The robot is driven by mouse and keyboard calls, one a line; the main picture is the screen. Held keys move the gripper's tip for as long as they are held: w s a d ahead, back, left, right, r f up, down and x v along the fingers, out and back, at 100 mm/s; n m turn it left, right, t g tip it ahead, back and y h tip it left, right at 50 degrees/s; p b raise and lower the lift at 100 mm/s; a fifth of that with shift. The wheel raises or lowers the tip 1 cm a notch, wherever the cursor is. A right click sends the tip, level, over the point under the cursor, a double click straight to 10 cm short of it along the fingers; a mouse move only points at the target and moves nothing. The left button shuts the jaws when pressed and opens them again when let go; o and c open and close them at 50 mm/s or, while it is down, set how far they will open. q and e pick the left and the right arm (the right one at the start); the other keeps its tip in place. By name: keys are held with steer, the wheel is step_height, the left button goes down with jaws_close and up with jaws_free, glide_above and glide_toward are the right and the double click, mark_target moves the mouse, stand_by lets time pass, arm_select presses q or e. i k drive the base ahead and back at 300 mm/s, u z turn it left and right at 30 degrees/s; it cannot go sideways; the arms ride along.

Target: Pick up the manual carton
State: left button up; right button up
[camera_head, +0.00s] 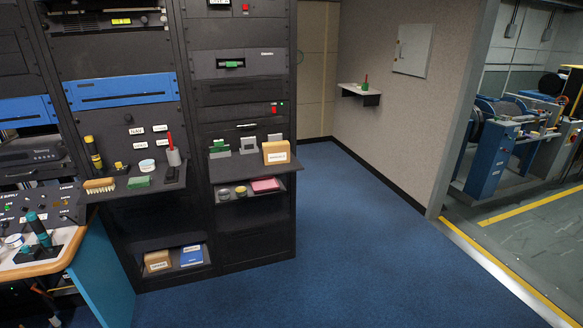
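Two tan cartons with white labels show in the head view. One carton (276,152) stands upright at the right end of the right rack's upper shelf. The other carton (157,261) sits on the low shelf of the left rack, beside a flat blue item (192,255) with a pale label. The labels are too small to read, so I cannot tell which one is the manual carton.
The right rack's lower shelf (279,191) holds a pink block (264,184) and round tins. The left shelf holds a brush (99,186) and bottles. A console desk (40,266) stands at the left. Blue carpet (350,240) is clear ahead. A small wall shelf (360,90) is farther back.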

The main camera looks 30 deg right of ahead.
mark_target(274, 152)
steer(key=k, duration=0.4)
steer(key=z, duration=1.4)
steer(key=i, duration=7.3)
steer(key=u, duration=4.05)
steer(key=i, duration=0.2)
steer(key=u, duration=0.05)
